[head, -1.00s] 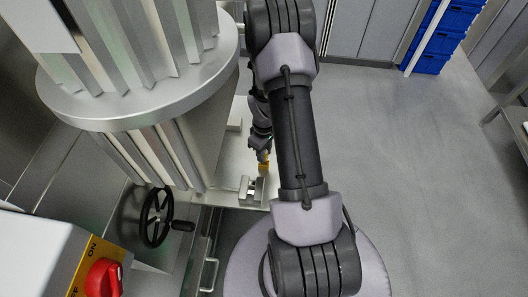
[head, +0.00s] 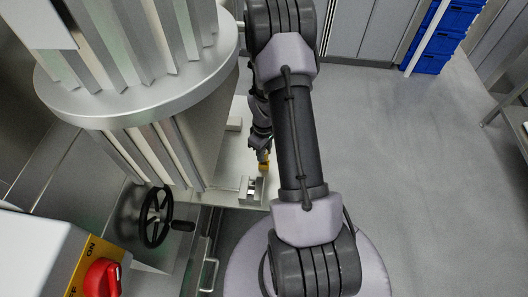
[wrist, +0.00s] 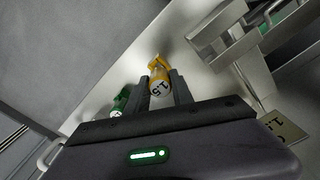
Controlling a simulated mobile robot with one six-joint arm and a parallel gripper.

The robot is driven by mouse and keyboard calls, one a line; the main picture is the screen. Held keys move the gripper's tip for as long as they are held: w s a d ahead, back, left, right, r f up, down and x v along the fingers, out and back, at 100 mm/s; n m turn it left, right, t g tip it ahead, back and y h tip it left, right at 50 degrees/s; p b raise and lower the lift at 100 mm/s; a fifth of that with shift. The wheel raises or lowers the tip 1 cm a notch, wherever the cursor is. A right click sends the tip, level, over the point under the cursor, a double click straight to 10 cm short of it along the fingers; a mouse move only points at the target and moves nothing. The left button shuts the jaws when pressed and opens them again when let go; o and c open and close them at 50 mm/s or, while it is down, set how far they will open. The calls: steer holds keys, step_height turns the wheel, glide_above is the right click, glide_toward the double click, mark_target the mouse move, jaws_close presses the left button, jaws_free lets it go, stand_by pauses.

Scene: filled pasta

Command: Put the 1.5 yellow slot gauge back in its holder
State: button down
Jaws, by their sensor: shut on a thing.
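The yellow slot gauge (wrist: 159,78), marked 1.5, is between the fingers of my gripper (wrist: 160,88) in the wrist view. My gripper is shut on it. In the head view the gauge (head: 264,165) shows as a small yellow spot under my gripper (head: 263,157), just behind a metal holder (head: 252,190) on the bench. In the wrist view a metal holder (wrist: 218,30) with upright plates stands at the upper right, apart from the gauge. The gauge's lower end is hard to make out.
A green gauge (wrist: 119,102) lies left of my fingers in the wrist view. Another green piece (wrist: 268,16) shows by the holder. A large steel machine (head: 150,100) stands left of my arm, with a black handwheel (head: 157,216). The floor on the right is open.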

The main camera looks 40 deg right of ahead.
steer(key=shift+f+b, duration=1.35)
steer(key=shift+f, duration=0.3)
stand_by(0.7)
steer(key=c, duration=0.8)
jaws_free()
steer(key=shift+r, duration=0.1)
step_height(320, 180, up, 7)
steer(key=p, duration=0.5)
stand_by(0.4)
